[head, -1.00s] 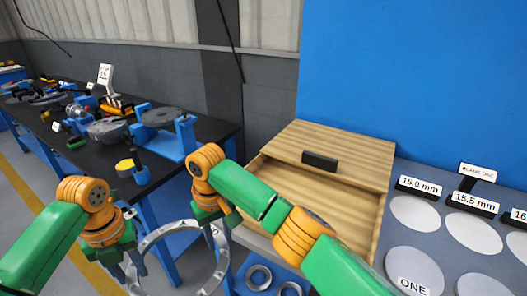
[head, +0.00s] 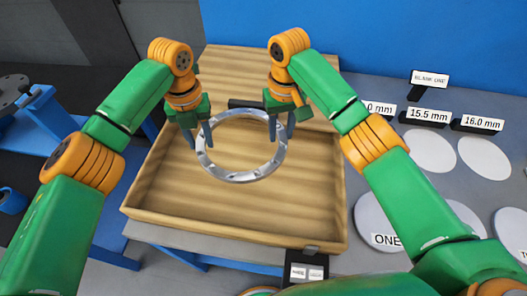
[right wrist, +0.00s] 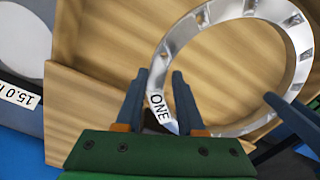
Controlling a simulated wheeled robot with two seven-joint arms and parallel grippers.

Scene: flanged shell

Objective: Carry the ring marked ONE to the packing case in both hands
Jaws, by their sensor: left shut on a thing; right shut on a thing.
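The ring marked ONE (head: 240,176) is a silver flanged ring with holes around it. In the right wrist view the word ONE shows on the ring (right wrist: 183,38) between my right fingers. The packing case (head: 235,235) is a shallow wooden box with its lid open at the back. The ring is over the inside of the case, roughly level; its height above the floor is hard to tell. My left gripper (head: 199,137) is shut on the ring's left side. My right gripper (head: 281,130) is shut on its right side, also in the right wrist view (right wrist: 157,105).
A dark handle (head: 245,104) is on the lid side behind the ring. A small label stand (head: 307,268) is at the case's front right corner. Right of the case, a grey table holds pale discs (head: 430,150) and size labels (head: 425,116). A blue stand (head: 40,125) is at the left.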

